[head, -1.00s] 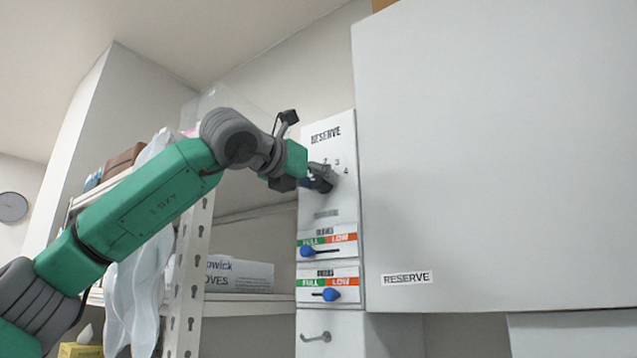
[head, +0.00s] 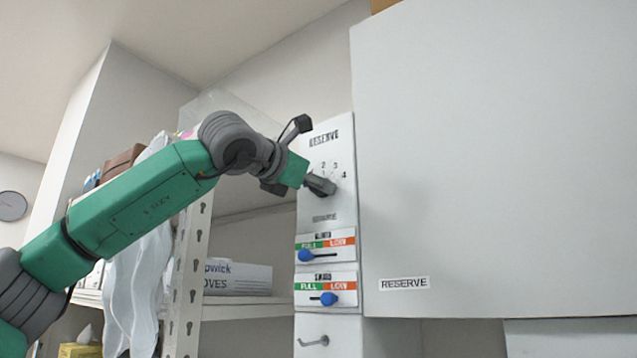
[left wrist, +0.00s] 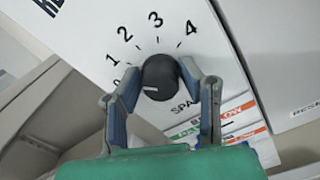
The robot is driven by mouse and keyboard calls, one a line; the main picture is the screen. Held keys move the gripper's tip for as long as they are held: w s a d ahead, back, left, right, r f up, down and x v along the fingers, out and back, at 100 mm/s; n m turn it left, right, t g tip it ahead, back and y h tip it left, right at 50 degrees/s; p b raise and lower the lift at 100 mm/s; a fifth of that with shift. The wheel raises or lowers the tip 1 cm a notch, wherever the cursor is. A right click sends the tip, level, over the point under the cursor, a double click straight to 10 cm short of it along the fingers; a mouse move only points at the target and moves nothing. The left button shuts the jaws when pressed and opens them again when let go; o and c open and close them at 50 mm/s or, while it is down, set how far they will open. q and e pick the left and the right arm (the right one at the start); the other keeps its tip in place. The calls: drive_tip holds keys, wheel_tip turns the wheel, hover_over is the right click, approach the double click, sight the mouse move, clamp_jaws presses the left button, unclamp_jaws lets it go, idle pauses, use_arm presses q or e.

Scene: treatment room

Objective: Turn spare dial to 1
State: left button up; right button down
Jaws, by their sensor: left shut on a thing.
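The spare dial is a round black knob (left wrist: 160,78) on a white panel (head: 326,150) headed RESERVE. Numbers 0 to 4 are printed around it in the left wrist view, 0 partly hidden by a finger. A short white mark on the knob sits at its lower left, on the side of the 0. The label below the knob shows only as "SPA". My left gripper (left wrist: 162,88) is shut on the knob, one finger on each side. In the head view my left gripper (head: 322,186) hides the knob. My right gripper is in neither view.
Below the dial are two FULL/LOW sliders with blue knobs, an upper one (head: 305,255) and a lower one (head: 328,299). A hook (head: 314,341) is under them. A large grey cabinet (head: 480,150) stands right of the panel. A shelf post (head: 187,285) and glove box (head: 238,277) are at left.

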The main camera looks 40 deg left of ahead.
use_arm(q)
drive_tip(key=shift+f+m, duration=0.15)
drive_tip(key=shift+m, duration=0.45)
drive_tip(key=shift+w, duration=0.1)
drive_tip(key=o, duration=1.1)
drive_tip(key=shift+a, duration=0.1)
drive_tip(key=shift+s, duration=0.25)
drive_tip(key=s+d, duration=0.1)
drive_tip(key=s, duration=1)
drive_tip(key=shift+s, duration=0.15)
drive_tip(key=shift+d+f, duration=0.1)
